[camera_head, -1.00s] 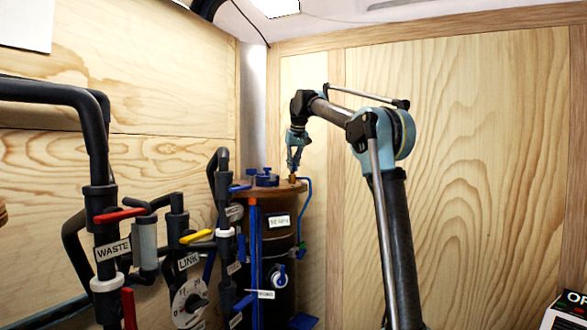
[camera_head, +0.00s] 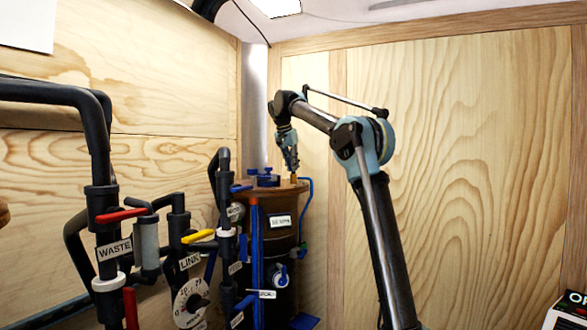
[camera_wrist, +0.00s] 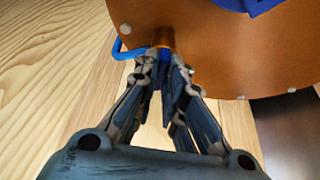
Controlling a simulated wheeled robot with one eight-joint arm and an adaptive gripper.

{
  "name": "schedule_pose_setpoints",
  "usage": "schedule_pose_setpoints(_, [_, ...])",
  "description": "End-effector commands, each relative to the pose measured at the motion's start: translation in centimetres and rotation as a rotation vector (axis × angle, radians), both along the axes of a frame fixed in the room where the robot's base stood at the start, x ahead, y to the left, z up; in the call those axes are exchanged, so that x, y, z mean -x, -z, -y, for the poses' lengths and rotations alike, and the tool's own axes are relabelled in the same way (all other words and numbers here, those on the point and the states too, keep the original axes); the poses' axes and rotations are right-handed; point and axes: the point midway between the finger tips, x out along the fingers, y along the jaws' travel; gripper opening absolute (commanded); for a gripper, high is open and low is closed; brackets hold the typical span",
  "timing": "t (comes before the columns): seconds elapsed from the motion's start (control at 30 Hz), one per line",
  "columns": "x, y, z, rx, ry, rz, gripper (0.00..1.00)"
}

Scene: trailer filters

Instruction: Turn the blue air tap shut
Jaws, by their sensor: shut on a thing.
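A filter tank with a brown round lid (camera_head: 262,189) stands in the corner in the head view. The lid (camera_wrist: 235,60) fills the upper right of the wrist view. A brass fitting (camera_head: 294,179) stands at the lid's right edge; it also shows in the wrist view (camera_wrist: 162,38). The blue air tap (camera_wrist: 165,54) shows as a small blue piece at this fitting, mostly hidden by the fingers. My gripper (camera_head: 292,168) points down over the fitting. In the wrist view its fingertips (camera_wrist: 167,70) are shut on the blue air tap.
A blue knob (camera_head: 265,178) sits on the lid. A thin blue hose (camera_head: 311,205) runs down the tank's right side. Black pipes with a red lever (camera_head: 122,215) and a yellow lever (camera_head: 198,236) stand to the left. Wooden walls close the corner.

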Motion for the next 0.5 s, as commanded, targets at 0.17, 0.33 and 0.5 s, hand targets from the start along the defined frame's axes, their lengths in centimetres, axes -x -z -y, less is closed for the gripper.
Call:
schedule_pose_setpoints(0.17, [-0.22,-0.06,-0.21,0.000,0.162,0.002,0.00])
schedule_pose_setpoints(0.33, [-0.29,-0.04,-0.32,0.000,0.310,0.003,0.00])
schedule_pose_setpoints(0.5, [-0.37,-0.03,-0.40,-0.001,0.430,0.003,0.00])
